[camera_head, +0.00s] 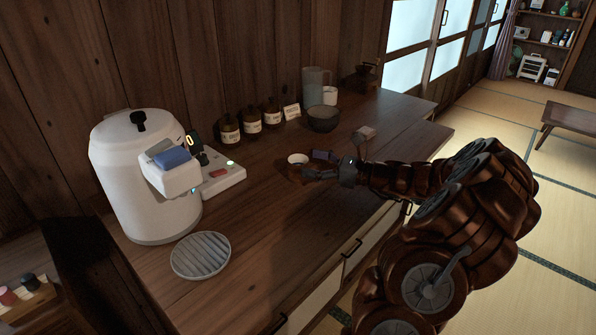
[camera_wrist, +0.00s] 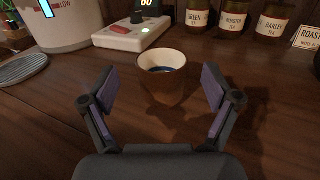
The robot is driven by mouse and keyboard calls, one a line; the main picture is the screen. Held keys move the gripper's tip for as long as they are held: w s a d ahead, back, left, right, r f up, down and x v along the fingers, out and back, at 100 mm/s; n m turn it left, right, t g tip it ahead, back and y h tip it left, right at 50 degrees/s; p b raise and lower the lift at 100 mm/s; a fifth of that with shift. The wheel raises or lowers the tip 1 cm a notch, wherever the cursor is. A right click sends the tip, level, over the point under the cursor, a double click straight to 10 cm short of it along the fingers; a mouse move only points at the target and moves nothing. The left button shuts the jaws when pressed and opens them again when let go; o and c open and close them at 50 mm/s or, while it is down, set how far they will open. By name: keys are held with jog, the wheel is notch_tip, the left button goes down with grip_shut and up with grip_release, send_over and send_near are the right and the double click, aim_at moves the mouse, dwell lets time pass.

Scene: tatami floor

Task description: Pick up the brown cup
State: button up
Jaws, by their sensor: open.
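The brown cup (camera_wrist: 162,88) stands upright on the wooden counter, with a pale inside and something dark at its bottom. In the head view the cup (camera_head: 297,160) shows mostly as its pale rim, just beyond my gripper. My gripper (camera_wrist: 159,88) is open, with one purple-padded finger on each side of the cup. There is a visible gap between each finger and the cup. In the head view my gripper (camera_head: 311,166) reaches in from the right, low over the counter, and partly hides the cup's body.
A white dispenser (camera_head: 140,190) and a round slatted tray (camera_head: 201,255) stand to the left. A white device (camera_head: 222,178) with a display is behind the cup. Several labelled bottles (camera_head: 252,121), a dark bowl (camera_head: 321,118) and a pitcher (camera_head: 315,85) line the wall. The front counter is clear.

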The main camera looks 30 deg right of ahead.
jog(key=x, duration=0.4)
jog(key=shift+w+f, duration=0.15)
jog(key=c, duration=1.4)
